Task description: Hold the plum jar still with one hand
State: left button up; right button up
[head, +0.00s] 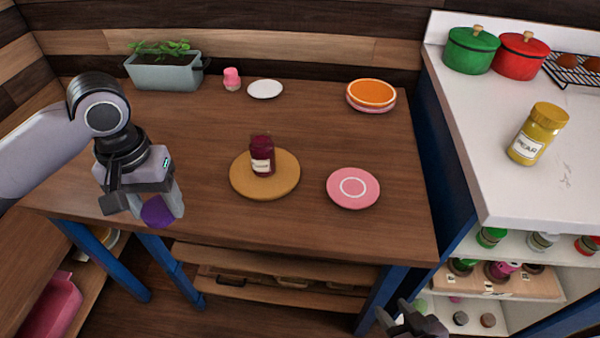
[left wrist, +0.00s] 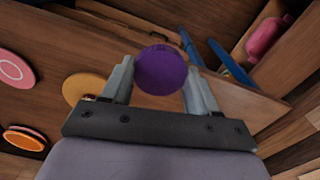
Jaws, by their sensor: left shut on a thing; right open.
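The plum jar (head: 262,163), dark purple-red with a pale label, stands upright on a round tan board (head: 283,185) in the middle of the wooden table. Whether it is capped is too small to tell. My left gripper (head: 154,205) is shut on a purple round lid-like disc (head: 160,212), to the left of the jar and apart from it. The disc also shows between the fingers in the left wrist view (left wrist: 161,70). My right gripper (head: 408,322) is open at the bottom edge of the head view, partly cut off and far from the jar.
A pink plate (head: 353,188) lies right of the board. Orange plates (head: 371,94), a white saucer (head: 265,89), a pink shaker (head: 232,78) and a planter (head: 164,74) stand behind. A yellow jar (head: 538,134) is on the white counter. The table's front right is clear.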

aim_at(261, 146)
jog(key=l+z, duration=0.4)
jog(key=l, duration=0.15)
jog(key=i+l+z, duration=0.2)
jog(key=l+z, duration=0.2)
jog(key=l, duration=0.1)
